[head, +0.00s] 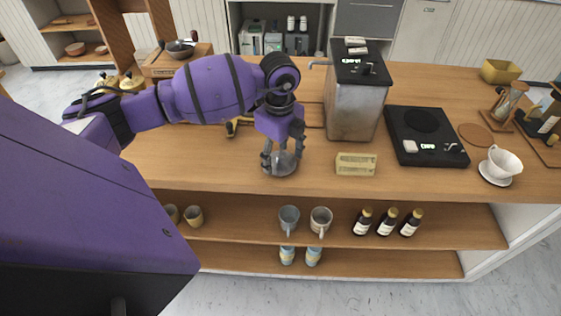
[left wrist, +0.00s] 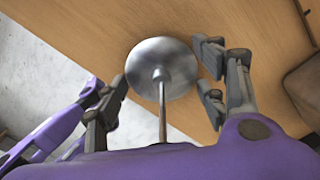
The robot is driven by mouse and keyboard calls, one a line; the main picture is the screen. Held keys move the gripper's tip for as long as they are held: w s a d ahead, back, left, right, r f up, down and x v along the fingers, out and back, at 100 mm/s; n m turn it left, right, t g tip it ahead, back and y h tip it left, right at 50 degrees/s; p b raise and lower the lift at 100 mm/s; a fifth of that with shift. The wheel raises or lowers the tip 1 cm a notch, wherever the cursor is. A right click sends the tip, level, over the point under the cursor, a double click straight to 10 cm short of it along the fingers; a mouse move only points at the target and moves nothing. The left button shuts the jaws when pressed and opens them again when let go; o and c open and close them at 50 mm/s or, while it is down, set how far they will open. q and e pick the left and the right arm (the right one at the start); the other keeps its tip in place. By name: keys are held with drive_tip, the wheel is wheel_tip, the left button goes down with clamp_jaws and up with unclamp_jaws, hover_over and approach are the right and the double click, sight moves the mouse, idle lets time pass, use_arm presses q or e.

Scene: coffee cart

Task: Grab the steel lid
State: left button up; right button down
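The steel lid (head: 280,166) is a round, shiny grey disc near the front edge of the wooden counter top. In the left wrist view the lid (left wrist: 150,58) shows with a thin upright stem rising from its middle toward my palm. My left gripper (head: 283,153) points down over the lid. In the left wrist view its fingers (left wrist: 160,88) are spread wide, one on each side of the stem, with a gap to it on both sides. The gripper is open and holds nothing. My right gripper is in neither view.
A tall steel machine (head: 354,105) stands right of the gripper, with a beige block (head: 356,164) in front. A black hob (head: 426,145) and white dripper (head: 502,164) are farther right. Mugs (head: 320,219) and bottles (head: 387,221) stand on the shelf below.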

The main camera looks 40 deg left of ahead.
use_arm(q)
drive_tip(key=c, duration=0.3)
drive_tip(key=shift+r, duration=0.15)
